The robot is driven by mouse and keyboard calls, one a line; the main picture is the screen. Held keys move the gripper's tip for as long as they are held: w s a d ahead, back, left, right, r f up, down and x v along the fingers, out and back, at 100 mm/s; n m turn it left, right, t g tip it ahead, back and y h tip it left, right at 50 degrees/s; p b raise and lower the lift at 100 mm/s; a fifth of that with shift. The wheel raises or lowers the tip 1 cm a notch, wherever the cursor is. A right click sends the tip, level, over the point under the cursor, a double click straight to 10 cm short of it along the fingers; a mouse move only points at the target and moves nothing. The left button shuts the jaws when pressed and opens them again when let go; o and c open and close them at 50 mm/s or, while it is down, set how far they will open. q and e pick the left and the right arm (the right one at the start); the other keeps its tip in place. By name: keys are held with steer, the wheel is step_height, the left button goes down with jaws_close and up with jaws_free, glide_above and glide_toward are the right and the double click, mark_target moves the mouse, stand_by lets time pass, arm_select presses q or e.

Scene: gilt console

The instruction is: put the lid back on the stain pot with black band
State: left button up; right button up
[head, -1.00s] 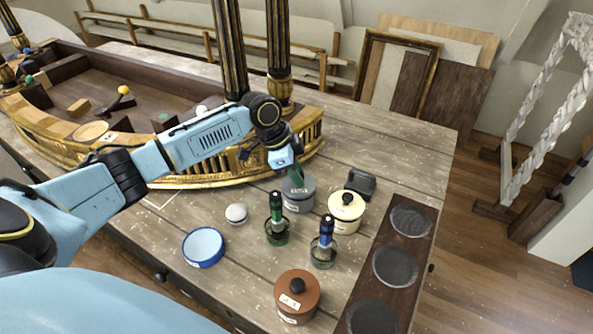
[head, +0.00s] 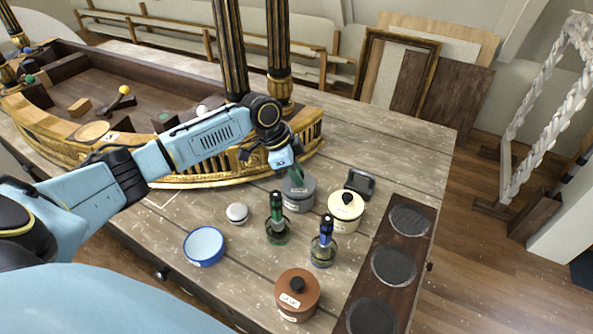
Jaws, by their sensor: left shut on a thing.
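A grey stain pot (head: 299,203) with a pale label stands on the table at the middle. No black band can be made out on it. My left gripper (head: 296,174) points down over this pot, shut on what looks like the knob of a grey lid (head: 302,187). The lid is at the pot's top; whether it is seated or slightly above cannot be told. The fingers and knob are partly hidden by the wrist. A cream pot (head: 343,221) with a black-knobbed lid stands to the right. A brown pot (head: 297,304) with a black-knobbed lid stands nearer. My right gripper is not in view.
Close in front stand a green bottle (head: 278,232) and a blue-topped bottle (head: 323,251). A blue round tin (head: 204,246) and a small grey-white jar (head: 237,213) lie left. A dark rack (head: 415,248) is right; the gilt console (head: 230,173) is behind.

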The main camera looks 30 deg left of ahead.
arm_select(q)
steer(key=o, duration=1)
steer(key=shift+o, duration=0.6)
steer(key=o, duration=0.4)
steer(key=shift+r, duration=0.1)
steer(key=shift+r+p, duration=3.45)
steer(key=shift+p, duration=0.45)
steer(key=shift+f, duration=0.1)
steer(key=shift+c, duration=0.4)
